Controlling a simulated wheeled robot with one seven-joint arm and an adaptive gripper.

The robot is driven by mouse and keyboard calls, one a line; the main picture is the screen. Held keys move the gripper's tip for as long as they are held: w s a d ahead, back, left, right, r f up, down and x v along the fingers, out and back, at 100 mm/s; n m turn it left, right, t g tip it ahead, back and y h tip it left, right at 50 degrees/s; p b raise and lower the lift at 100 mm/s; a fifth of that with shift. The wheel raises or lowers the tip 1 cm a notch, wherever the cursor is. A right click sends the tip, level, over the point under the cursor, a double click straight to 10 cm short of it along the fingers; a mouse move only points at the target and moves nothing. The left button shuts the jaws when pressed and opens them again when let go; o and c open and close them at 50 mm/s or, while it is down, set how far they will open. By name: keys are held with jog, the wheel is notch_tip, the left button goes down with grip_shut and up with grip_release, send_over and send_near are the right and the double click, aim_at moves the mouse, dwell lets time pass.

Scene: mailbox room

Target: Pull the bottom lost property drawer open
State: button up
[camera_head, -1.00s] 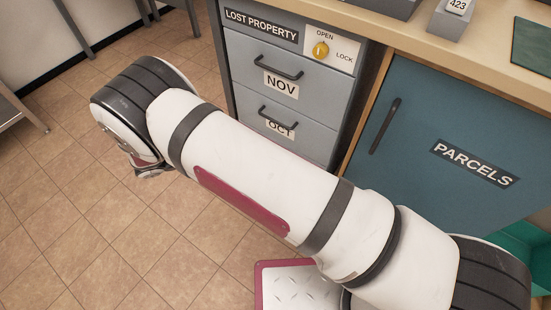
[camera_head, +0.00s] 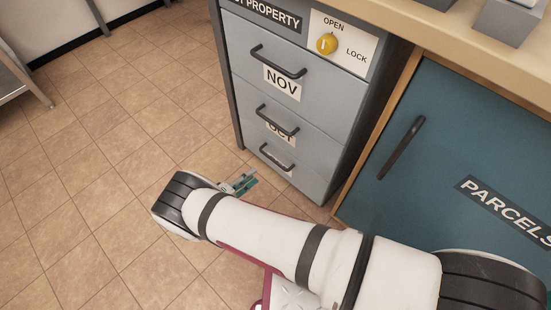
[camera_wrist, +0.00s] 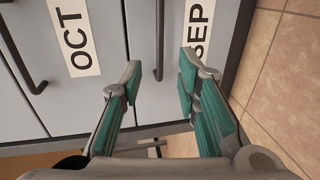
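The bottom lost property drawer (camera_head: 305,182) is shut, low in the grey-blue cabinet in the head view. Its dark bar handle (camera_head: 277,159) runs across its front, partly covering its label. In the wrist view, turned sideways, the SEP label (camera_wrist: 200,38) marks this drawer, and its handle (camera_wrist: 160,40) shows between my fingers. My gripper (camera_head: 243,183) is low in front of the drawer, its teal-padded fingers spread and empty in the wrist view (camera_wrist: 158,78). The handle appears beyond the fingertips; I cannot tell the exact gap.
Above are the OCT drawer (camera_head: 272,123) and the NOV drawer (camera_head: 265,72), both shut. A yellow lock knob (camera_head: 326,43) sits by the OPEN and LOCK marks. The blue PARCELS door (camera_head: 450,150) is at the right. Tiled floor (camera_head: 110,150) is clear at the left.

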aim_at(273, 159)
jog(key=b+x, duration=0.3)
jog(key=x, duration=0.9)
jog(key=shift+d, duration=0.1)
jog(key=shift+c, duration=0.4)
grip_shut()
